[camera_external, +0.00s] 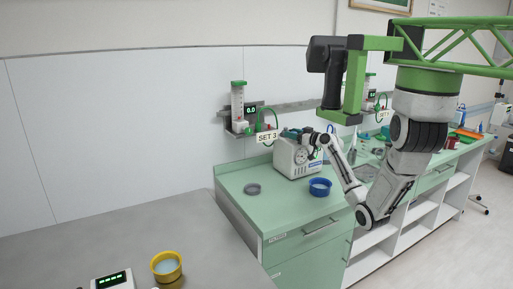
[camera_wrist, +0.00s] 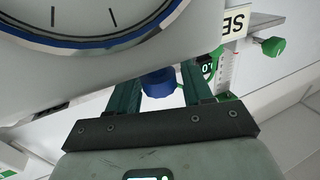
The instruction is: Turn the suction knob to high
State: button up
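The suction unit (camera_external: 292,158) is a white box with a round gauge on its front, standing on the green counter. In the wrist view, its large white gauge (camera_wrist: 80,18) with a blue rim fills the upper left. A blue knob (camera_wrist: 158,83) shows between the two fingers of my gripper (camera_wrist: 160,85). The fingers stand apart on either side of the knob, with a light gap visible at its right. In the external view, my gripper (camera_external: 312,141) is at the top right of the unit. The knob's setting marks do not show.
A blue bowl (camera_external: 320,187) and a grey round dish (camera_external: 253,189) stand on the counter before the unit. A "SET 3" sign (camera_external: 268,138) and a clear canister (camera_external: 238,102) are on the wall rail behind. A yellow cup (camera_external: 167,267) stands on the grey table in front.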

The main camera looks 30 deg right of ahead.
jog(key=c, duration=0.7)
jog(key=shift+d+f+y+b, duration=0.1)
jog(key=shift+f+y+b, duration=0.2)
jog(key=shift+b, duration=0.7)
jog(key=n+g+y+b, duration=0.1)
jog(key=n+y+b, duration=0.1)
jog(key=b, duration=0.4)
jog(key=shift+w+g+y, duration=0.1)
jog(key=shift+g+y, duration=0.2)
jog(key=shift+y, duration=0.1)
jog(key=n+g+y+b, duration=0.1)
jog(key=n+y+b, duration=0.1)
jog(key=b, duration=0.1)
jog(key=shift+r+n+g+y+b, duration=0.3)
jog(key=shift+n+g+y+b, duration=0.15)
jog(key=shift+g+b, duration=0.2)
jog(key=o, duration=0.9)
